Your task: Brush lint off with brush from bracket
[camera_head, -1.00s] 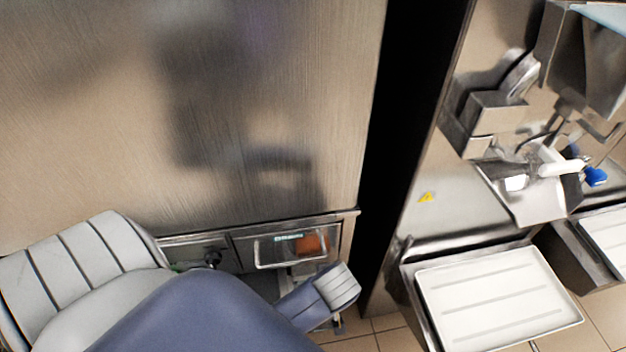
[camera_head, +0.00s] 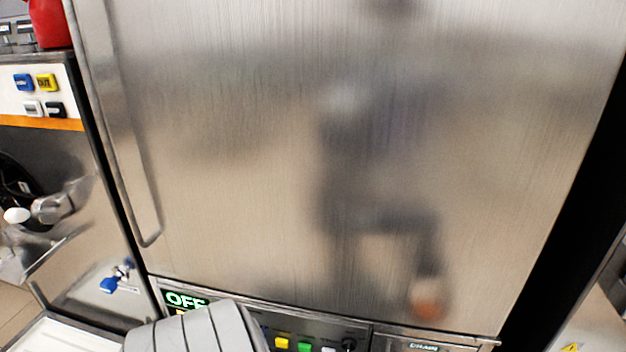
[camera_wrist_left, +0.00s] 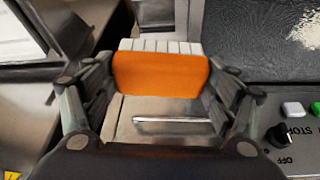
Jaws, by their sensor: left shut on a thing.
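My left gripper (camera_wrist_left: 160,88) shows in the left wrist view, its two dark fingers at the sides of the brush. It is shut on the brush (camera_wrist_left: 160,74), which has an orange body and a row of pale bristles at its far edge. A dark textured panel (camera_wrist_left: 240,35) is at the upper right, with a white patch like lint (camera_wrist_left: 306,30) near the picture's edge. I cannot make out the bracket for certain. In the head view the gripper itself is not seen; a blurred orange spot in the door's reflection suggests the brush. My right gripper is not in view.
A large steel freezer door (camera_head: 330,160) fills the head view, with a long handle (camera_head: 115,130) at its left. Below it is a control strip with a green button (camera_head: 304,347). A neighbouring machine (camera_head: 80,235) stands left. A steel front with a bar handle (camera_wrist_left: 172,119) lies behind the brush.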

